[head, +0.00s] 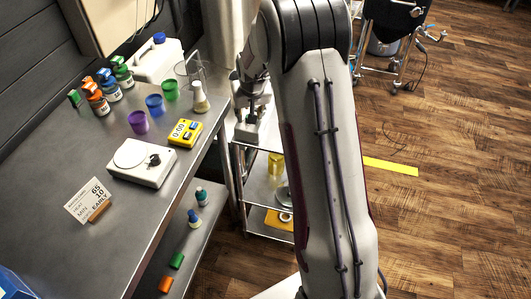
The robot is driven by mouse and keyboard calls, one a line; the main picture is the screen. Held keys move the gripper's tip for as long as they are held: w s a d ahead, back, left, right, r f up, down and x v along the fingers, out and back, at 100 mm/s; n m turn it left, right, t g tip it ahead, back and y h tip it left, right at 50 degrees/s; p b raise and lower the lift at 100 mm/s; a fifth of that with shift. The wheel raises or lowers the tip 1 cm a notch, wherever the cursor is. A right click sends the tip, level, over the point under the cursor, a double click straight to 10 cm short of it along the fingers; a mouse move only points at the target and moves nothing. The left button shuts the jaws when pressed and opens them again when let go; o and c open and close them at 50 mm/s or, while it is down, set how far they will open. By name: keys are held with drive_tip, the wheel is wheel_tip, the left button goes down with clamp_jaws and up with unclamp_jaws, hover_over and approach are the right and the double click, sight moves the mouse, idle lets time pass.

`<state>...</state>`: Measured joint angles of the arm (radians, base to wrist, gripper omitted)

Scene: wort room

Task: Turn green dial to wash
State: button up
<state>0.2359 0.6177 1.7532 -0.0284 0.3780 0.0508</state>
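I cannot make out a green dial in the head view. A white box-shaped device (132,165) lies on the grey bench and bears a small black knob (154,160) on its top. No green shows on that knob, and its markings are too small to read. My arm fills the middle of the view, standing to the right of the bench and hiding what is behind it.
On the bench (62,262) stand a yellow timer (185,132), purple (138,122), blue (155,105) and green (171,90) cups, several small jars, a flask (200,98), a white jug (158,60) and a card (89,201). A shelved cart (260,195) stands beside it. Wooden floor at right is mostly clear.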

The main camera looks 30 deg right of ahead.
drive_tip(key=shift+d+n+y, duration=0.1)
drive_tip(key=shift+n+y, duration=0.5)
drive_tip(key=shift+n, duration=0.9)
drive_tip(key=v, duration=0.8)
drive_tip(key=s+a+r+g, duration=0.1)
drive_tip(key=s+a, duration=0.2)
drive_tip(key=s, duration=0.4)
drive_tip(key=s+a+r+m+g, duration=0.1)
drive_tip(key=s+a+r, duration=0.1)
drive_tip(key=s, duration=0.6)
drive_tip(key=s+a+r+m, duration=0.1)
drive_tip(key=s+a+r, duration=0.1)
drive_tip(key=s, duration=0.5)
drive_tip(key=shift+s+a+g, duration=0.4)
drive_tip(key=shift+a, duration=0.45)
